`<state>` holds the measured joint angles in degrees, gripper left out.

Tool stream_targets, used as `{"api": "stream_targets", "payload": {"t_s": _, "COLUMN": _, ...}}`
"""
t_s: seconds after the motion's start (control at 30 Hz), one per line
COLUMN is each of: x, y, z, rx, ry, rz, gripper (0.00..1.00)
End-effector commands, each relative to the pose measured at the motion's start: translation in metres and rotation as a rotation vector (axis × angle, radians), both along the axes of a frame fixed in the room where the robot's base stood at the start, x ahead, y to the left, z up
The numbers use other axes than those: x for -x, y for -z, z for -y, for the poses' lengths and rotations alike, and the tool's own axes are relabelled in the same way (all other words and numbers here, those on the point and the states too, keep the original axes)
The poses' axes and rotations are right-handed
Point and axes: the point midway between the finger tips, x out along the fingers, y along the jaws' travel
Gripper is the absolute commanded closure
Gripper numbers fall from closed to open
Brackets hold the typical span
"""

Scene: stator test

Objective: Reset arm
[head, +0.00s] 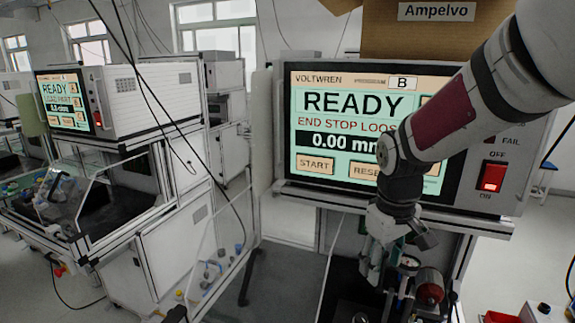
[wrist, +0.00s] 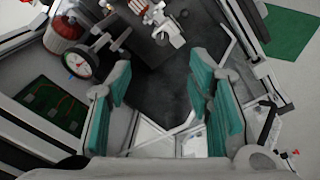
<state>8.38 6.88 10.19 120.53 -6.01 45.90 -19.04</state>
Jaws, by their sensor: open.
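My gripper (wrist: 162,105) is open in the wrist view, with teal pads on its fingers and nothing between them. In the head view my gripper (head: 385,258) hangs below the tester screen, pointing down, partly hidden by my arm. The tester screen (head: 340,122) shows READY, END STOP LOOS..., and 0.00 mm, with part of it covered by my arm. Its power switch (head: 493,177) glows red.
A red cylindrical part (head: 430,286) stands right of my gripper on the bench. The wrist view shows a round dial gauge (wrist: 79,64) and a green circuit board (wrist: 48,105). A cardboard box (head: 400,40) sits on the tester. A second tester (head: 140,95) stands at left.

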Motion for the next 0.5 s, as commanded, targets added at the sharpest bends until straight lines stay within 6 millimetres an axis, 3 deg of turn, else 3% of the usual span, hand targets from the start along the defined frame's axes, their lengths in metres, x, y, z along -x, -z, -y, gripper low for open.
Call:
{"api": "stream_targets", "payload": {"t_s": 0.03, "x": 0.011, "y": -0.016, "z": 0.0, "rx": 0.004, "ry": 0.023, "rz": 0.031, "gripper": 0.53}}
{"api": "stream_targets", "payload": {"t_s": 0.2, "x": 0.051, "y": -0.056, "z": 0.0, "rx": -0.005, "ry": 0.119, "rz": 0.116, "gripper": 0.53}}
{"api": "stream_targets", "payload": {"t_s": 0.5, "x": 0.127, "y": -0.098, "z": -0.002, "rx": -0.072, "ry": 0.277, "rz": 0.265, "gripper": 0.53}}
